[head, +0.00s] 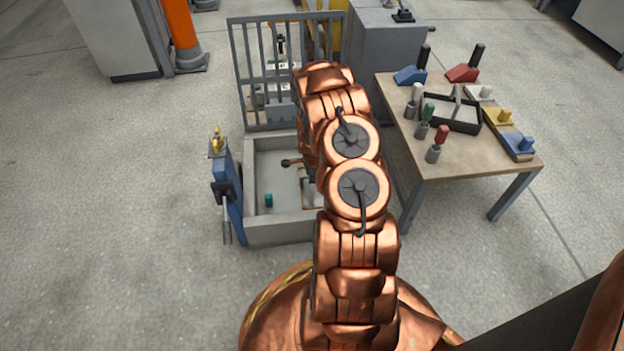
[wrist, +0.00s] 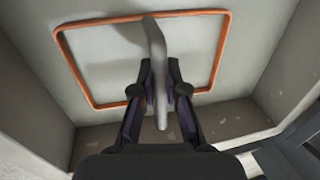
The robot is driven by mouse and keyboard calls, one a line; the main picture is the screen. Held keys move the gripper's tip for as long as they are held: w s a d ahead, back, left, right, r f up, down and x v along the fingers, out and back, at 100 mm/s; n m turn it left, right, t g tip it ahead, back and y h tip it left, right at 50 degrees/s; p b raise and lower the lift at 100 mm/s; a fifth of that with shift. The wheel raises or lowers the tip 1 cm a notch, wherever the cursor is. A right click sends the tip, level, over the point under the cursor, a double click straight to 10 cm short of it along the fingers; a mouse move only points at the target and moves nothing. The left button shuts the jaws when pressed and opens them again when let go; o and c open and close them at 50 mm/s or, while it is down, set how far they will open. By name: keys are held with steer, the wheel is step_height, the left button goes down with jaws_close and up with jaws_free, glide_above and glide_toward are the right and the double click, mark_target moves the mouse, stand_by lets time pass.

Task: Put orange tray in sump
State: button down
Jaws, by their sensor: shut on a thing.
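The orange tray shows in the wrist view as a thin orange rim (wrist: 213,12) around a pale grey floor, with a grey upright handle (wrist: 154,42) across its middle. My gripper (wrist: 160,78) is shut on that handle. The sump is a grey, open-topped basin (head: 280,234) in the head view. In the wrist view its walls (wrist: 35,110) surround the tray, which is within the basin; I cannot tell whether the tray touches the floor. In the head view my arm hides most of the tray and the gripper.
A small teal object (head: 268,200) lies in the sump. A barred grey gate (head: 262,88) stands behind it and a blue post (head: 228,185) with a tap-like fitting is at its left. A table (head: 440,160) with several coloured tools and a black-rimmed tray (head: 455,113) stands right.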

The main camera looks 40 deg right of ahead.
steer(key=shift+f, duration=0.2)
steer(key=c, duration=1.2)
jaws_free()
steer(key=shift+r, duration=0.15)
